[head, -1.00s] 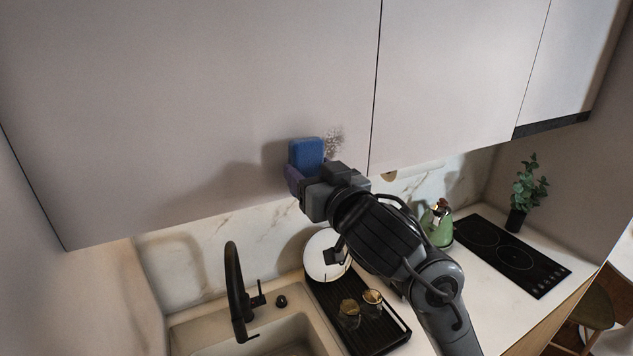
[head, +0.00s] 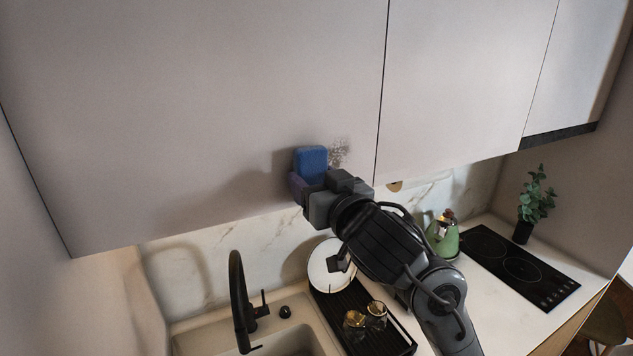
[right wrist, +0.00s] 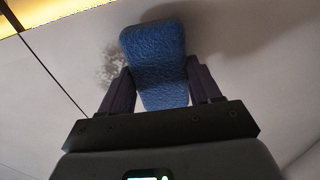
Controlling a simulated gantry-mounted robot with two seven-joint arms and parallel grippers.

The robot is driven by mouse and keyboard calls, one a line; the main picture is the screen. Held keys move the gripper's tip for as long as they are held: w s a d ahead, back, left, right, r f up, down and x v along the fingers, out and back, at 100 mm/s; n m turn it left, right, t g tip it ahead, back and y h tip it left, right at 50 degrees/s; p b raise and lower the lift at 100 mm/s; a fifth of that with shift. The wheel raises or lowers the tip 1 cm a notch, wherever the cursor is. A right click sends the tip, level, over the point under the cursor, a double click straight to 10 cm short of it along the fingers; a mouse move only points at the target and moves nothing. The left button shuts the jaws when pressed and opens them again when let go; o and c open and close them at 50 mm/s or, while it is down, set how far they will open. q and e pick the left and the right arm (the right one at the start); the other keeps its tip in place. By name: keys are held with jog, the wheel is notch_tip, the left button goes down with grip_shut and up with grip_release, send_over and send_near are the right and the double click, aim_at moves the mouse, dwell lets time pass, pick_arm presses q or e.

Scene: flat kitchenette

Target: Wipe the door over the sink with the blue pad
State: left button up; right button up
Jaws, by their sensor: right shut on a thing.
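The blue pad (head: 311,161) is held upright in my right gripper (head: 307,184), close to the door over the sink (head: 200,110), near its lower right part. In the right wrist view the pad (right wrist: 157,62) sits between both fingers of the gripper (right wrist: 158,92), which is shut on it. A dark speckled smudge (head: 339,151) is on the door just right of the pad. The smudge also shows left of the pad in the right wrist view (right wrist: 112,68). I cannot tell whether the pad touches the door. My left gripper is not in view.
Below are the sink (head: 290,343), a black faucet (head: 238,300) and a black tray (head: 385,333) with glasses and a white plate (head: 325,268). A green kettle (head: 442,238), a cooktop (head: 515,265) and a plant (head: 533,205) stand to the right.

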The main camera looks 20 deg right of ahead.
jog(key=shift+w, duration=0.75)
